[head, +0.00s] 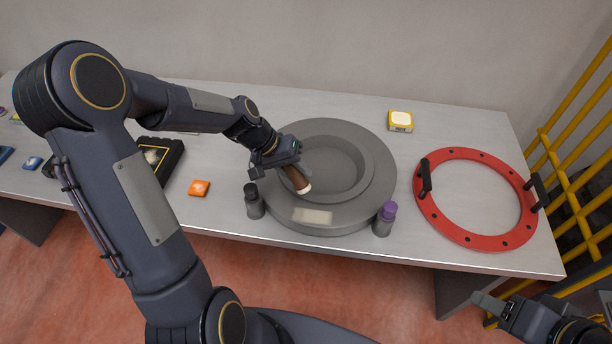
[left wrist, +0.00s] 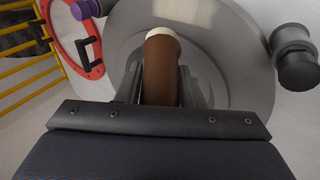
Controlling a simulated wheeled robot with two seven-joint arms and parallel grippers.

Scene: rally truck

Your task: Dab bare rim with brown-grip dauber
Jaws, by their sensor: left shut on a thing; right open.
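My left gripper (head: 276,164) is shut on the brown-grip dauber (head: 297,179), a brown cylinder with a pale tip. The dauber is tilted, its tip over the near left part of the grey round rim (head: 375,165). I cannot tell whether the tip touches the rim. In the left wrist view the dauber (left wrist: 161,75) stands out between the fingers, its pale end against the grey rim (left wrist: 235,60). A pale rectangular patch (head: 312,216) lies on the rim's near side. My right gripper (head: 493,310) is open and empty at the lower right, off the table.
A black-capped bottle (head: 254,201) and a purple-capped bottle (head: 384,220) stand at the rim's near edge. A red ring with black handles (head: 447,222) lies to the right. A yellow box (head: 400,120) is behind. An orange item (head: 199,188) and a black tray (head: 176,150) lie left. Yellow bars (head: 570,105) stand right.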

